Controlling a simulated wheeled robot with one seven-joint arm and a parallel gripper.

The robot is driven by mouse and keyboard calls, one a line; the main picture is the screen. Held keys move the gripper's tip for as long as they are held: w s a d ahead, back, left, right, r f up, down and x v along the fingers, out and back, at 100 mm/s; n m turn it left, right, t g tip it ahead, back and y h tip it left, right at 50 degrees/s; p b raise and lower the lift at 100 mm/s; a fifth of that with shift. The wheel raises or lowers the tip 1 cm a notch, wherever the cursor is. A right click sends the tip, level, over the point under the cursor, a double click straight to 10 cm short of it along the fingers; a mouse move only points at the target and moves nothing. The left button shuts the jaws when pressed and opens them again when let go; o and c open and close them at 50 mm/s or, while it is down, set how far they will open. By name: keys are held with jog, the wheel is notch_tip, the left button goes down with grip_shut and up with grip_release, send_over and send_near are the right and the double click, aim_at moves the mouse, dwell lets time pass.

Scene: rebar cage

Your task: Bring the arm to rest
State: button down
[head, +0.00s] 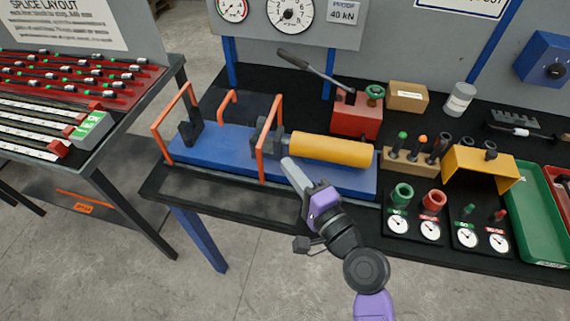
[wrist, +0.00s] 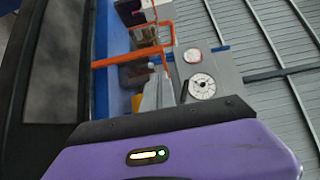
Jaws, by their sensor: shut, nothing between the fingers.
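My arm reaches up from the lower right of the head view. From the head view I cannot tell whether the fingertips touch the press.
The blue press bed (head: 220,150) has orange guard frames (head: 262,140) beside my fingers. A red pump (head: 356,115) with a black lever stands behind. Gauges (head: 430,230), a yellow bracket (head: 480,165) and a green tray (head: 540,220) lie right. The floor in front is clear.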

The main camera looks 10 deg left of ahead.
jog(key=b+v, duration=0.1)
jog(key=v, duration=0.7)
jog(key=shift+d+b, duration=0.15)
jog(key=shift+b, duration=0.2)
jog(key=shift+w+r, duration=0.1)
jog(key=s+d+f+n+t+h, duration=0.1)
jog(key=s+d+n+t+h, duration=0.15)
jog(key=d+h, duration=0.4)
jog(key=s+d+f+n+t+h, duration=0.1)
jog(key=s+d+t+h, duration=0.2)
jog(key=d, duration=0.6)
jog(key=s+d+n+g+h, duration=0.1)
jog(key=s+d+n, duration=0.1)
jog(key=s, duration=1)
jog(key=s+d+n+g+h, duration=0.2)
jog(key=s+d, duration=0.3)
jog(key=s, duration=0.7)
jog(key=shift+s+d+f+n, duration=0.15)
jog(key=shift+s+f+n, duration=0.2)
jog(key=shift+n, duration=0.4)
